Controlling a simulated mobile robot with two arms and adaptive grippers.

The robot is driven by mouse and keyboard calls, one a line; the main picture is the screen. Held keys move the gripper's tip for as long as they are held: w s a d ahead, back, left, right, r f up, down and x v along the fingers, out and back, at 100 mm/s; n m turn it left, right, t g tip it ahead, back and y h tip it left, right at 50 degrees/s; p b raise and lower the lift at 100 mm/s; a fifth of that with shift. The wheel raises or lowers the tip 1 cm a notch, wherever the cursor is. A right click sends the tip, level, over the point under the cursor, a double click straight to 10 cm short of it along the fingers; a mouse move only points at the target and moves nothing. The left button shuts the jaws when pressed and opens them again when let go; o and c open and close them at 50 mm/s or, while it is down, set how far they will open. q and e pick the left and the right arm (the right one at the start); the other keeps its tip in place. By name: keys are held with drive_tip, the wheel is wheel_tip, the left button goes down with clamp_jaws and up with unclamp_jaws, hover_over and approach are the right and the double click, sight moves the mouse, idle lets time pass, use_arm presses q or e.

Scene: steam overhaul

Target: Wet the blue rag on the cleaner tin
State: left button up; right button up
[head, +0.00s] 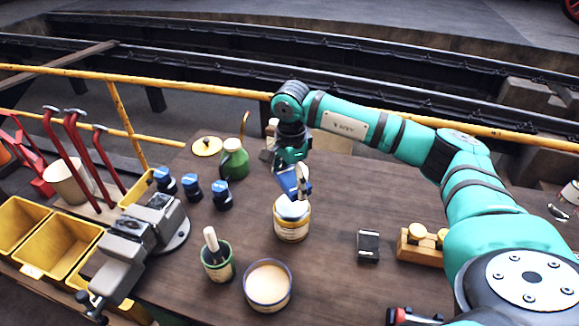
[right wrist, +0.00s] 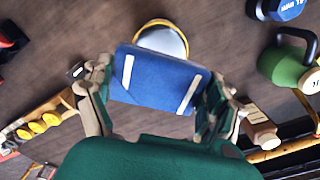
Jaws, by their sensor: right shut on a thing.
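The blue rag (head: 289,183) is held in my right gripper (head: 297,176), just above the cleaner tin (head: 291,222). In the right wrist view the rag (right wrist: 152,80) is a blue pad with two pale stripes, between the two fingers of my right gripper (right wrist: 155,92). The tin (right wrist: 163,38), pale-topped with a yellowish rim, shows partly behind the rag there. I cannot tell whether the rag touches the tin's top. My left gripper is not in view.
A green pot with a brush (head: 217,262) and a round tub (head: 268,286) are in front. A grey vise (head: 130,245) stands at left.

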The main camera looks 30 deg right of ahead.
sight(290, 205)
drive_tip(key=shift+f+b, duration=0.7)
drive_tip(key=shift+f, duration=0.4)
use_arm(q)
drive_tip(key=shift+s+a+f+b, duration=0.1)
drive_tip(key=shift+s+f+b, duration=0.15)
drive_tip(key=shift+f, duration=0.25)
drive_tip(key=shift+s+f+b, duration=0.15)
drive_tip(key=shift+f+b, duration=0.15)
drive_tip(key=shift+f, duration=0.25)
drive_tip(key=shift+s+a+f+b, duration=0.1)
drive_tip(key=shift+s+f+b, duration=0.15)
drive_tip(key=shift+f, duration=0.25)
use_arm(e)
drive_tip(key=shift+f, duration=1.9)
use_arm(q)
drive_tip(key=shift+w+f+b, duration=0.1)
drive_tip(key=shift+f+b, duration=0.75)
drive_tip(key=shift+b, duration=0.05)
use_arm(e)
drive_tip(key=shift+f, duration=0.95)
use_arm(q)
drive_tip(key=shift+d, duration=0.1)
use_arm(e)
drive_tip(key=shift+r+p, duration=1.9)
drive_tip(key=shift+r, duration=1.7)
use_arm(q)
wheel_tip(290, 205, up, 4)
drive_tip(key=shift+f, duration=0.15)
use_arm(e)
drive_tip(key=shift+f, duration=0.1)
